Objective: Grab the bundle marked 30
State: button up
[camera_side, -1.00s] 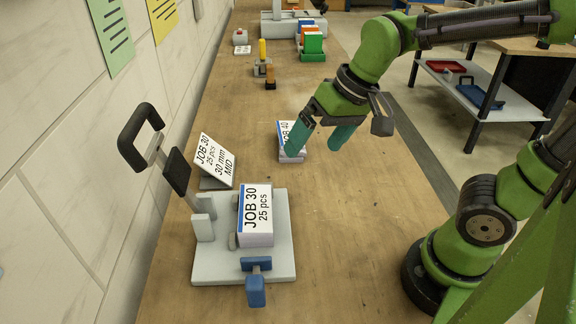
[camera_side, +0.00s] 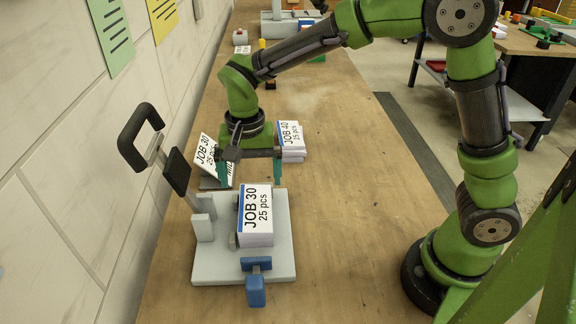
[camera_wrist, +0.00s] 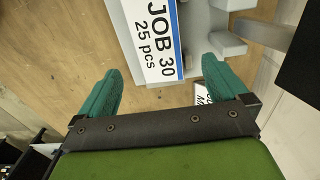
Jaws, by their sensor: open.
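The bundle marked JOB 30, 25 pcs (camera_side: 256,214) is a white stack with a blue edge stripe. It lies on a pale grey fixture plate (camera_side: 213,268), and its top shows in the wrist view (camera_wrist: 152,35). My gripper (camera_side: 251,180) is open and empty, with its teal fingers spread wide just behind and above the bundle. In the wrist view the fingertips (camera_wrist: 163,68) lie apart toward either side of the bundle's near end. A second bundle marked 40 (camera_side: 290,138) lies on the table behind and to the right of my gripper.
A tilted JOB 30 card (camera_side: 207,152) stands left of my gripper, partly hidden by it. The fixture carries a black-handled lever (camera_side: 150,140) at left and a blue clamp (camera_side: 255,279) in front. The wooden table (camera_side: 350,220) is clear at right.

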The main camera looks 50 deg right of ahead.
aim_at(255, 207)
notch_tip(255, 207, down, 5)
jog(key=shift+r, duration=0.1)
jog(key=shift+s+f, duration=0.15)
jog(key=shift+f, duration=1.2)
jog(key=shift+s+f, duration=0.15)
jog(key=shift+f, duration=1.2)
jog(key=shift+r, duration=0.1)
jog(key=c, duration=1.4)
